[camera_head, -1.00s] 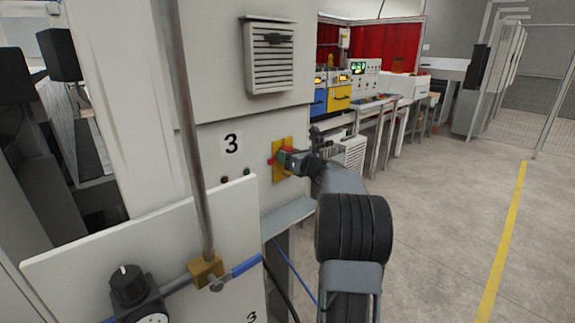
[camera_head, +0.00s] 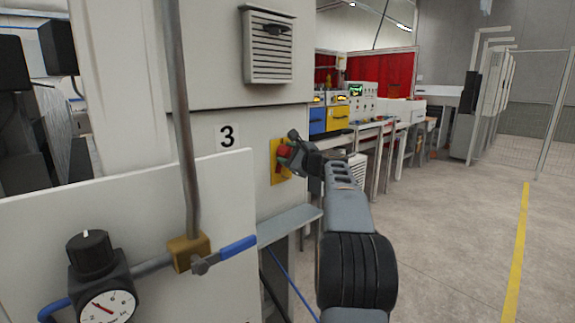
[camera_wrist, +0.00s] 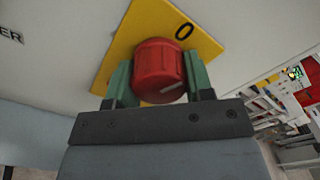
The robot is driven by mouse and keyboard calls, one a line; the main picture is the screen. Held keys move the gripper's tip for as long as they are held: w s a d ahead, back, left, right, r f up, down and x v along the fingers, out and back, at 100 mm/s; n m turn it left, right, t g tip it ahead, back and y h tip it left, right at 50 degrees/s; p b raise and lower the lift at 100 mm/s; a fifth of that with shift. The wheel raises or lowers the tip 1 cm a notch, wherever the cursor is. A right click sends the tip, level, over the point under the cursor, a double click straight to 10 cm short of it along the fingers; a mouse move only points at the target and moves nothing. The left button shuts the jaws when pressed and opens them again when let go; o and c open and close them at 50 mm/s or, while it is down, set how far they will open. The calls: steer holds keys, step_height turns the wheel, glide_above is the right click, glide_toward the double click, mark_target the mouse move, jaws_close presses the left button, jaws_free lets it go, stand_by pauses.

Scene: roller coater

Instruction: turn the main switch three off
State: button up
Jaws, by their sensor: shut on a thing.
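The main switch three is a red rotary knob (camera_wrist: 158,68) on a yellow plate (camera_wrist: 120,38) with a "0" mark at its upper right in the wrist view. My gripper (camera_head: 291,158) partly hides the knob in the head view.
A white panel (camera_head: 120,215) with a pressure gauge (camera_head: 107,308), a blue-handled valve (camera_head: 238,246) and a vertical pipe (camera_head: 186,130) stands at the near left. A grey ledge (camera_head: 285,222) lies below the switch. Open floor (camera_head: 450,220) is at the right.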

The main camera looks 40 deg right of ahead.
steer(key=shift+n+b, duration=1.15)
steer(key=shift+n, duration=0.55)
steer(key=o, duration=0.9)
steer(key=s, duration=0.4)
steer(key=s+d+b, duration=0.1)
steer(key=s, duration=0.4)
steer(key=s+d+b, duration=0.1)
steer(key=s, duration=0.3)
steer(key=shift+s, duration=0.35)
steer(key=shift+a+n, duration=0.15)
steer(key=shift+n, duration=0.15)
